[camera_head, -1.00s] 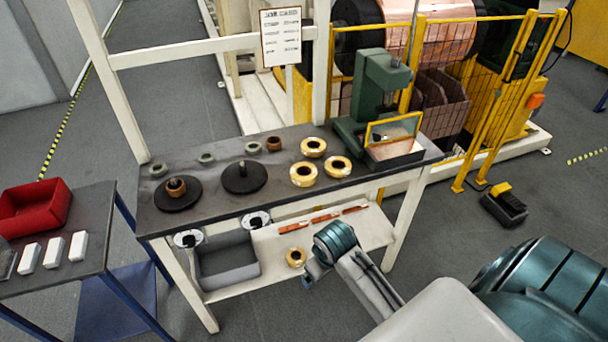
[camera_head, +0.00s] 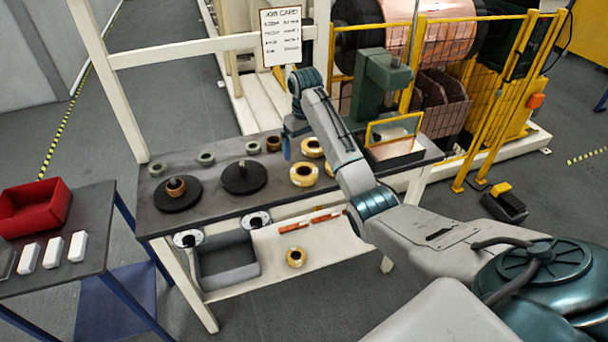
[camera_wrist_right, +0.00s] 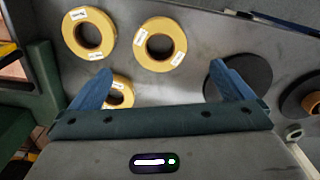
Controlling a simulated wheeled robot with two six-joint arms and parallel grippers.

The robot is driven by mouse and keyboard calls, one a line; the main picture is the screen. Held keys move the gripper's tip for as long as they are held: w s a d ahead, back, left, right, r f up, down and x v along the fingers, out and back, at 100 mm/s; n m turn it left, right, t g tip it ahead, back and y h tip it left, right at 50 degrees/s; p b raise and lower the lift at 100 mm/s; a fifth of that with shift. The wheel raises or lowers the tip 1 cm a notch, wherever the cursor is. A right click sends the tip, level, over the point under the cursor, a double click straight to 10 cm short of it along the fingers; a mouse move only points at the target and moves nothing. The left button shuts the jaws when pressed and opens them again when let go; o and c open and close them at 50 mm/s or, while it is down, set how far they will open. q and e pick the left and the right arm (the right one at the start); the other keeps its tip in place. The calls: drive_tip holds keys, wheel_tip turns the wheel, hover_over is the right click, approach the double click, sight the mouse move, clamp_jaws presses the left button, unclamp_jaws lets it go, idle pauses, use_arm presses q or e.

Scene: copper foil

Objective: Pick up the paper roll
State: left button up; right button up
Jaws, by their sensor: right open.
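Several yellow rings with white labels, which look like rolls, are in view; I cannot tell which is the paper roll. On the bench one lies at the back (camera_head: 312,154) and one nearer the front (camera_head: 303,183). A third is mostly hidden behind my right arm. In the right wrist view the front roll (camera_wrist_right: 160,64) lies beyond the fingertips, another roll (camera_wrist_right: 70,38) is at upper left, and the back roll (camera_wrist_right: 122,84) is partly covered by the gripper. My right gripper (camera_head: 287,150) is open and empty above the bench (camera_wrist_right: 160,70). My left gripper is out of view.
A green press (camera_head: 378,75) and a tray with a yellow frame (camera_head: 395,150) stand at the bench's right. Black discs (camera_head: 243,178) lie on its left. Another yellow roll (camera_head: 296,264) and a grey bin (camera_head: 225,270) are on the lower shelf.

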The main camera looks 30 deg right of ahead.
sight(304, 170)
wheel_tip(304, 170, down, 5)
drive_tip(key=shift+f, duration=0.15)
wheel_tip(304, 170, down, 4)
drive_tip(key=shift+w+f+p, duration=0.1)
drive_tip(key=shift+p, duration=1)
drive_tip(key=shift+f, duration=0.55)
drive_tip(key=c, duration=1.1)
drive_tip(key=shift+r, duration=0.1)
